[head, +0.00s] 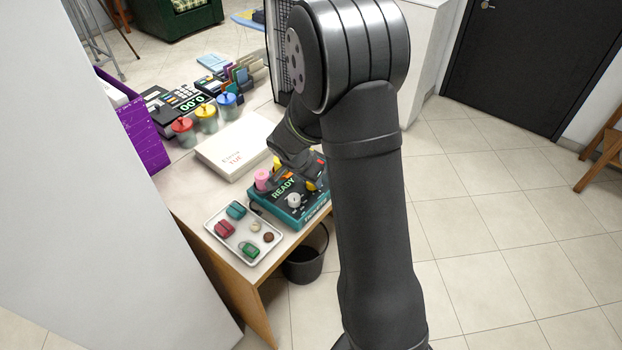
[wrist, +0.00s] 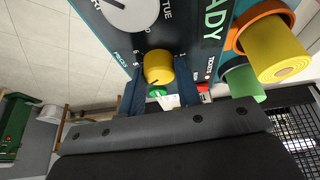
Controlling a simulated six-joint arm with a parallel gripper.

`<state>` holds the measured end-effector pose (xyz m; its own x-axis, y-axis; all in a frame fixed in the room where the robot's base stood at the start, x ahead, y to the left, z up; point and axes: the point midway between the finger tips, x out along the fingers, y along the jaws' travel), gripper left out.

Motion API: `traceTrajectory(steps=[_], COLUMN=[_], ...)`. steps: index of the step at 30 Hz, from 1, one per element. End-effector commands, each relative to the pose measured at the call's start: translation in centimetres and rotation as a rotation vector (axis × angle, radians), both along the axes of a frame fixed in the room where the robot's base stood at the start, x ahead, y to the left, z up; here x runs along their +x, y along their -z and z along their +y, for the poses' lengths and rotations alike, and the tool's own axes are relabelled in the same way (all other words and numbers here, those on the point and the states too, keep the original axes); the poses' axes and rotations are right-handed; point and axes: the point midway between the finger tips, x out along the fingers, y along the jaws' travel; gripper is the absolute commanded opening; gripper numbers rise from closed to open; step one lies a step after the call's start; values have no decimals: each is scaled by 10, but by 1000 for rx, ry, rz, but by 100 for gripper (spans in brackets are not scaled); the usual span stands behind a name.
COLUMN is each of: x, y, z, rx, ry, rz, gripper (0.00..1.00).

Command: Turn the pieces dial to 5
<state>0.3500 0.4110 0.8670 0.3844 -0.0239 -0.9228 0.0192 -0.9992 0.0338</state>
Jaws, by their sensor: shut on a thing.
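The tag machine (head: 284,211) is a teal box with a dark top panel and a lit READY display (head: 283,187); it stands on the table's near right corner. Its pieces dial (wrist: 158,67) is a round yellow knob in the wrist view, with small numbers around it, and it also shows in the head view (head: 311,185). My gripper (wrist: 157,82) is shut on the dial, one dark finger on each side. I cannot read which number the dial points to. A larger white dial (wrist: 130,10) is beside it on the panel.
A tray (head: 245,257) with small coloured items lies left of the machine. A white box (head: 235,146) is behind it, with red, yellow and blue-lidded jars (head: 206,118) beyond. A yellow roll (wrist: 275,50) sits close to the panel. A dark bin (head: 304,264) stands below the table edge.

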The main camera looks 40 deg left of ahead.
Motion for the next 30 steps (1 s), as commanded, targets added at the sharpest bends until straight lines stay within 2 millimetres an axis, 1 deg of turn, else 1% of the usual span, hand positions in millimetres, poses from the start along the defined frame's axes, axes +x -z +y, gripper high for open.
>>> traceTrajectory(steps=[9,15,21,30], x=[0,1,1,1], y=[0,1,0,0], z=[3,3,4,4], rx=[1,0,2,2], ry=[288,435,537,603], rz=[0,1,1,3], gripper=[8,8,8,8])
